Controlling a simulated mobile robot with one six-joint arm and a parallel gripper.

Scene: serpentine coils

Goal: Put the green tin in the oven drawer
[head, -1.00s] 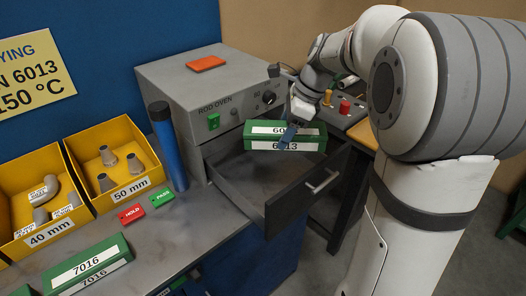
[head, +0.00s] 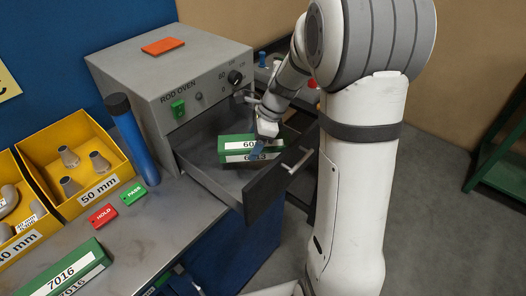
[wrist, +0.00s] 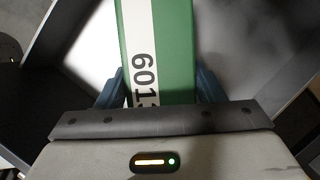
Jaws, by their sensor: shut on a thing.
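The green tin (head: 238,148), with white labels reading 6013, is at the open oven drawer (head: 207,181), over its right part near the front panel. My gripper (head: 262,146) is shut on the tin from above. In the wrist view the tin (wrist: 178,50) lies between the two blue fingers, with the grey drawer interior around it. The drawer is pulled out of the grey rod oven (head: 160,75). I cannot tell whether the tin touches the drawer floor.
A second green tin (head: 85,262) labelled 7016 stands on the bench at front left. A blue cylinder (head: 133,140) stands beside the oven. Red HOLD (head: 103,216) and green PASS (head: 133,194) blocks lie near it. Yellow bins (head: 100,195) hold grey fittings.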

